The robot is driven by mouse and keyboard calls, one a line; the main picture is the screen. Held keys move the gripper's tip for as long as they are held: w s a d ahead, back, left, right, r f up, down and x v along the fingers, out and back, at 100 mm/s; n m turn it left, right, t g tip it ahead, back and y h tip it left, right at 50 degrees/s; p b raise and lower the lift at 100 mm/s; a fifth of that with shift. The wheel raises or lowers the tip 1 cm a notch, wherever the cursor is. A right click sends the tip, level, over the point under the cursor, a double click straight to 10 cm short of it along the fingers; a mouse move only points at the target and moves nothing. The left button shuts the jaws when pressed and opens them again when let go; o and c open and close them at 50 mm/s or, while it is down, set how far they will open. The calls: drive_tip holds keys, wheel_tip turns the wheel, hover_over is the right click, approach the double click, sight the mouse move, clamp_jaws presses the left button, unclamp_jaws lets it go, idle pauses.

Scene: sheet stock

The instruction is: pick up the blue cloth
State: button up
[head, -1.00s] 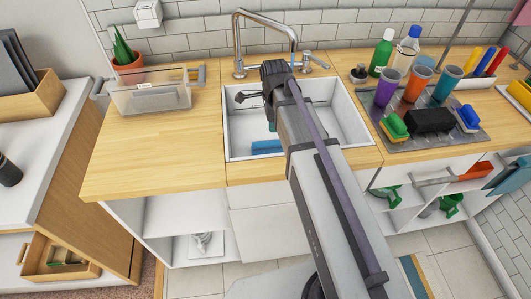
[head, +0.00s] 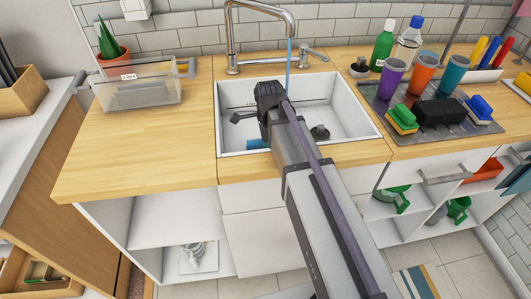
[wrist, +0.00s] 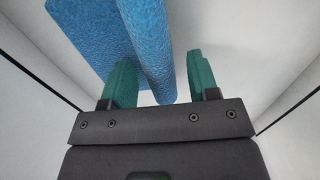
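The blue cloth (head: 257,143) lies in the white sink (head: 349,106), at its front left, partly hidden by my arm in the head view. In the wrist view the textured blue cloth (wrist: 95,35) has a rounded fold running down between my two green fingers. My gripper (wrist: 160,57) is open around this fold. The left finger overlaps the cloth, and a gap shows between the fold and the right finger. In the head view my fingertips are hidden behind my arm.
The tap (head: 258,20) arches over the sink, with a thin blue stream falling from it close to my wrist. The sink walls surround my gripper. A clear bin (head: 138,88) stands on the left counter. Cups and sponges stand on the tray (head: 430,143) at right.

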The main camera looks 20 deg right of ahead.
clamp_jaws()
wheel_tip(320, 180, up, 10)
drive_tip(key=p, duration=1)
